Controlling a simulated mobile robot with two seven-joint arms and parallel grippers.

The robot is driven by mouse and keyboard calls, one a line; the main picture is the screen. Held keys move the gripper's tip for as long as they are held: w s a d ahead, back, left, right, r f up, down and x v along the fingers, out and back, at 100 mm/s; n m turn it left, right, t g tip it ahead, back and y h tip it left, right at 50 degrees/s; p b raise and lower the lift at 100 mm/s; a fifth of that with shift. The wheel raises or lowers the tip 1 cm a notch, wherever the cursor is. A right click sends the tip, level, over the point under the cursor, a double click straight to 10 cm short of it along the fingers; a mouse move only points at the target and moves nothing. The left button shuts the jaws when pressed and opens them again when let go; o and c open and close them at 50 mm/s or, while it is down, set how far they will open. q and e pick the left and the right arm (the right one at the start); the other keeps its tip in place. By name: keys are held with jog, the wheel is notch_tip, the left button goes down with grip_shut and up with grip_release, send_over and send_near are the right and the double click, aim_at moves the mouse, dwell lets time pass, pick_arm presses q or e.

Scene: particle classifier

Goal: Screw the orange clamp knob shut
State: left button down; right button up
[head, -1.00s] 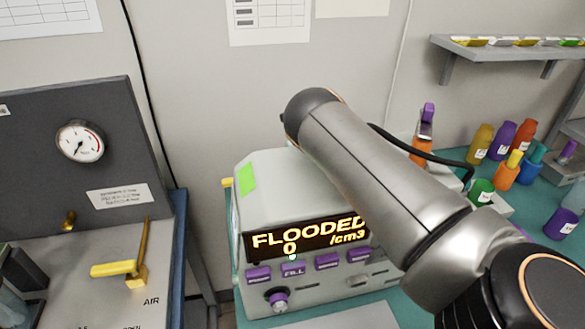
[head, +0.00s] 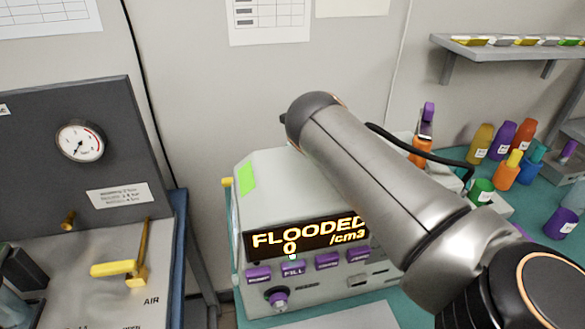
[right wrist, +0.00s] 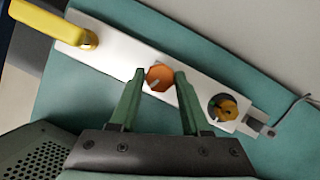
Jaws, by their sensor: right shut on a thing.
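The orange clamp knob (right wrist: 159,77) sits on a pale metal plate (right wrist: 118,52) in the right wrist view. It has a light pointer mark on its face. My right gripper (right wrist: 160,73) has its two green fingers on either side of the knob, shut on it. In the head view my right arm comes in from the right and reaches over the grey instrument (head: 285,180). The right gripper and the knob are hidden there. My left gripper is in neither view.
The instrument's display (head: 308,239) reads "FLOODED 0 /cm3". A yellow lever (right wrist: 48,20) and a round opening with an orange-yellow part (right wrist: 226,107) flank the knob on the plate. Several coloured bottles (head: 503,138) stand at the right. A gauge panel (head: 80,140) stands at the left.

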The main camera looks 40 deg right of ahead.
grip_shut()
jog(key=shift+f, duration=0.1)
jog(key=shift+m+h+b, duration=0.3)
jog(key=shift+m, duration=0.5)
jog(key=o, duration=1.1)
grip_release()
jog(key=shift+c, duration=0.2)
jog(key=b+v, duration=0.1)
jog(key=v, duration=1.1)
jog(key=shift+r, duration=0.35)
